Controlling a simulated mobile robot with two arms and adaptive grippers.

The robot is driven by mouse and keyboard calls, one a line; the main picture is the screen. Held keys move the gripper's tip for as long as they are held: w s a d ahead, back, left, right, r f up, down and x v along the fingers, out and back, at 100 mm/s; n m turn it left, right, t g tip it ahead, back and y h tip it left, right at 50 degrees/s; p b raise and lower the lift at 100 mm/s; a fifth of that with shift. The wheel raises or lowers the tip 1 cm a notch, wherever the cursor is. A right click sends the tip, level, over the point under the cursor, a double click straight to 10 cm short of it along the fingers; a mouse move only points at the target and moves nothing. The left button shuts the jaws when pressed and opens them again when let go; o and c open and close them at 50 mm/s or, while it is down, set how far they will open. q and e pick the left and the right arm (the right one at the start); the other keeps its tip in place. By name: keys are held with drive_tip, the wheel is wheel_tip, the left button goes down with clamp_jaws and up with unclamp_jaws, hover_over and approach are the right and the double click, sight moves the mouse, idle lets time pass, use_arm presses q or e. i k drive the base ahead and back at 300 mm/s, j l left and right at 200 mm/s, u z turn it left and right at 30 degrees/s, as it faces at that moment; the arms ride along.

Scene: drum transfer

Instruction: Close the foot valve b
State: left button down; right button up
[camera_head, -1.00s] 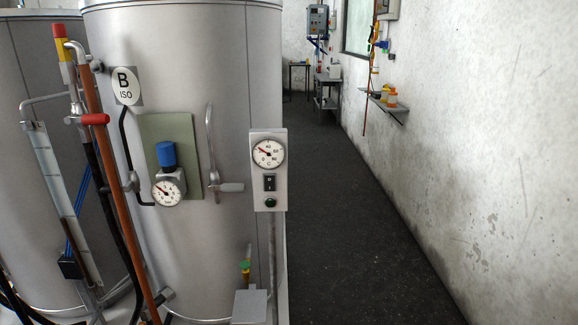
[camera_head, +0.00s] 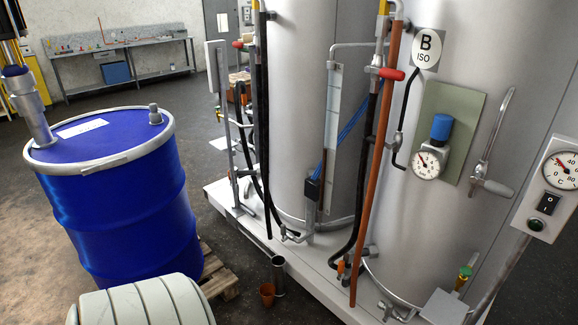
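Tank B (camera_head: 440,90), a grey steel cylinder with a round "B ISO" label (camera_head: 427,48), stands at the right. Near its foot, small metal fittings (camera_head: 388,308) and an orange part (camera_head: 341,268) show beside the lower ends of a black hose and a copper-coloured pipe. I cannot tell which of these is foot valve b, or whether it is open or closed. A valve with a green and yellow top (camera_head: 464,274) stands further right, by a grey box. A red-handled valve (camera_head: 391,73) sits higher on the pipework. Neither gripper is in view.
A blue drum (camera_head: 125,215) stands on a wooden pallet (camera_head: 218,272) at the left. The tanks stand on a pale raised plinth (camera_head: 318,283). A workbench (camera_head: 130,60) is at the back; dark floor lies between.

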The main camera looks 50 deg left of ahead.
sight(341, 265)
drive_tip(key=j+u, duration=0.1)
drive_tip(key=u, duration=1.15)
drive_tip(key=k+j, duration=0.05)
